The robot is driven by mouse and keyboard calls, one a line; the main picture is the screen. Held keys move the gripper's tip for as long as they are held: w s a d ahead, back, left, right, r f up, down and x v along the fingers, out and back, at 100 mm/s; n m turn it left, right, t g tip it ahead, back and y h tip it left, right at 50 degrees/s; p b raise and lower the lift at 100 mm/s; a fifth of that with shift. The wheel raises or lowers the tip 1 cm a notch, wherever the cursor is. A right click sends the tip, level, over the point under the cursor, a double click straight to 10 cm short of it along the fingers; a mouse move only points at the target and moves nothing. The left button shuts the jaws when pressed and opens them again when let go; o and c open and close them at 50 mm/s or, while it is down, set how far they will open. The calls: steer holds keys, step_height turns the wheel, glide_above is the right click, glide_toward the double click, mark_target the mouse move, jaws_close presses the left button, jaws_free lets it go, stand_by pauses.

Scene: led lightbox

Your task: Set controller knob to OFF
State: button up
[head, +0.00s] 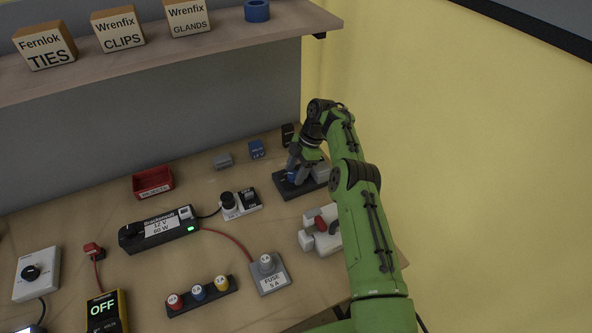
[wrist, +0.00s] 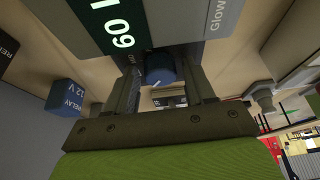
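A blue knob (wrist: 160,70) with a white pointer mark shows in the wrist view, on a dark unit with a grey label (wrist: 215,15) reading "Glow…" and a dark green panel (wrist: 120,25) reading "60". In the head view I see the dark unit (head: 285,192) at the bench's back right, with the blue knob (head: 292,176) partly hidden by my gripper. My gripper (head: 297,168) points down over it. In the wrist view its two fingers (wrist: 163,78) are apart, one on either side of the knob, with small gaps visible. Whether they touch it is unclear.
A blue relay box (head: 256,148) and a grey block (head: 222,161) stand left of the unit.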

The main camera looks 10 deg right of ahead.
mark_target(296, 173)
steer(key=shift+o, duration=0.5)
steer(key=shift+r, duration=0.15)
step_height(296, 173, up, 10)
steer(key=p, duration=0.3)
steer(key=shift+p, duration=0.35)
